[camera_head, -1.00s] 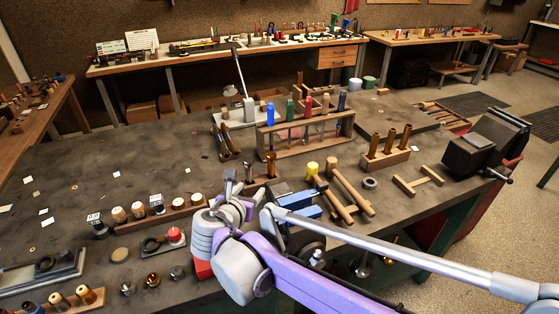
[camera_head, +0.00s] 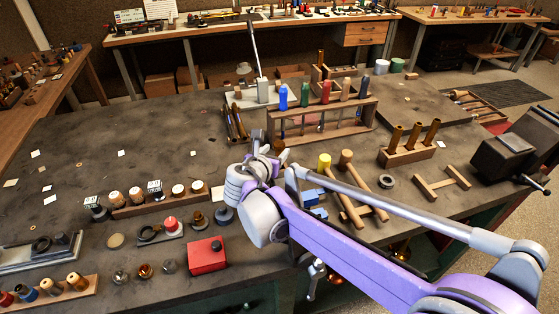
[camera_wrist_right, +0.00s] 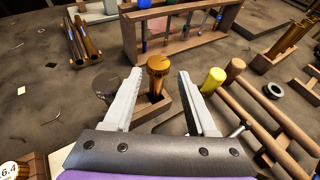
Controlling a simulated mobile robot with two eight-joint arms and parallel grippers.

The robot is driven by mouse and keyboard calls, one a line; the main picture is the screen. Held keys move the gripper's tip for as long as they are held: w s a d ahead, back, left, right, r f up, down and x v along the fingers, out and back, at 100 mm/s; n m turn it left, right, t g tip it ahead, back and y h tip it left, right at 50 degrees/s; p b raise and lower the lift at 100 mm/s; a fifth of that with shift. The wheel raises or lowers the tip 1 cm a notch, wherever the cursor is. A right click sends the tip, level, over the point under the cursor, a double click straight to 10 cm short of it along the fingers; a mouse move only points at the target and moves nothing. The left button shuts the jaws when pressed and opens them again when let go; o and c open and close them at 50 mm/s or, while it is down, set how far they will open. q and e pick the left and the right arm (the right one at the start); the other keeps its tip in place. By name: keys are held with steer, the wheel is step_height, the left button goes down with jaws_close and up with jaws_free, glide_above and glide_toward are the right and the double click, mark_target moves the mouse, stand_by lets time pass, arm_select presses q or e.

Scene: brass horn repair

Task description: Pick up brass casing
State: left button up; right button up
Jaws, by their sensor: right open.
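A brass casing (camera_wrist_right: 157,68) with a round flanged top stands upright in a small wooden block (camera_wrist_right: 150,112) in the right wrist view. My right gripper (camera_wrist_right: 160,76) is open, its two fingers on either side of the casing with gaps to both. A dark round-topped piece (camera_wrist_right: 106,86) stands left of the left finger. In the head view my right gripper (camera_head: 259,163) hides most of the block; a small brown top (camera_head: 278,146) shows just beyond it. My left gripper is not in view.
Hammers with wooden handles (camera_head: 352,190) lie close to the right of my gripper. A wooden rack of coloured-handled tools (camera_head: 320,121) stands behind. Three brass tubes stand in a block (camera_head: 408,157) to the right. The bench's left middle is mostly clear.

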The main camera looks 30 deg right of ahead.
mark_target(278, 150)
steer(key=x, duration=0.5)
steer(key=shift+w+f, duration=0.15)
steer(key=shift+f, duration=0.25)
jaws_close()
stand_by(1.0)
